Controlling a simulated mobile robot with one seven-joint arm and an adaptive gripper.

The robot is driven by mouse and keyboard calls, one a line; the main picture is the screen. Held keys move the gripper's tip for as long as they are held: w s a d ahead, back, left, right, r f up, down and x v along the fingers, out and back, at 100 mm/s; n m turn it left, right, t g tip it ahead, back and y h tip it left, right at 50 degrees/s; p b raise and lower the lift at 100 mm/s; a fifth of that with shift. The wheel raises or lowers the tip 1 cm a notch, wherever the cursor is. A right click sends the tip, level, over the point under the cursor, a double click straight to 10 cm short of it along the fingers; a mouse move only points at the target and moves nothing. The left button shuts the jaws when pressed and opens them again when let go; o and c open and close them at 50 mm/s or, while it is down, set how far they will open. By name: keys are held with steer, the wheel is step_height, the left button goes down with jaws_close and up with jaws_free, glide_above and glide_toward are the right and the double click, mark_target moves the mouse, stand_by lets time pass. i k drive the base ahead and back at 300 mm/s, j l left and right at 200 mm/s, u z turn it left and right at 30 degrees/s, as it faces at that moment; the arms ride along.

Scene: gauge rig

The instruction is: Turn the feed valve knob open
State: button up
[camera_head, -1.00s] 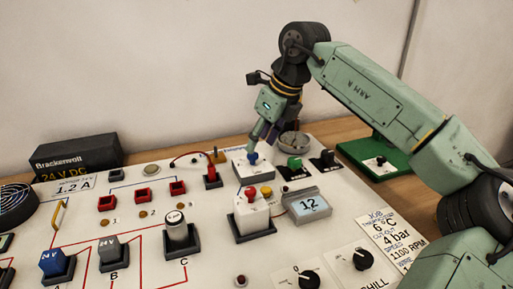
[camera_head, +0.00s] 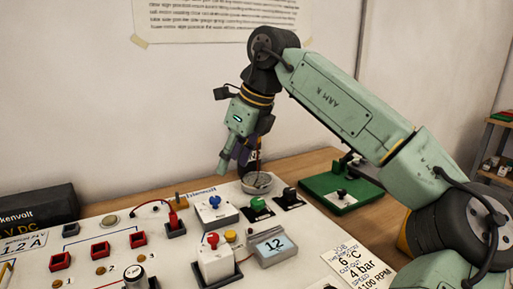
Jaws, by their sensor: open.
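No readable label marks the feed valve knob, so I cannot tell which knob it is. A blue knob (camera_head: 214,201) sits on a pale box at the back of the panel. A green knob (camera_head: 258,203) and a black knob (camera_head: 289,194) on dark bases stand to its right. Another black knob (camera_head: 341,193) is on a separate green board (camera_head: 325,183) at the right. My gripper (camera_head: 234,165) is open and empty, pointing down above the back of the panel, near a round metal dish (camera_head: 257,182). It appears apart from the knobs.
Several red sockets (camera_head: 100,249) and a black power supply (camera_head: 38,208) are at left. Bare wooden table (camera_head: 308,163) shows behind the panel.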

mark_target(256, 203)
steer(key=k+l, duration=0.8)
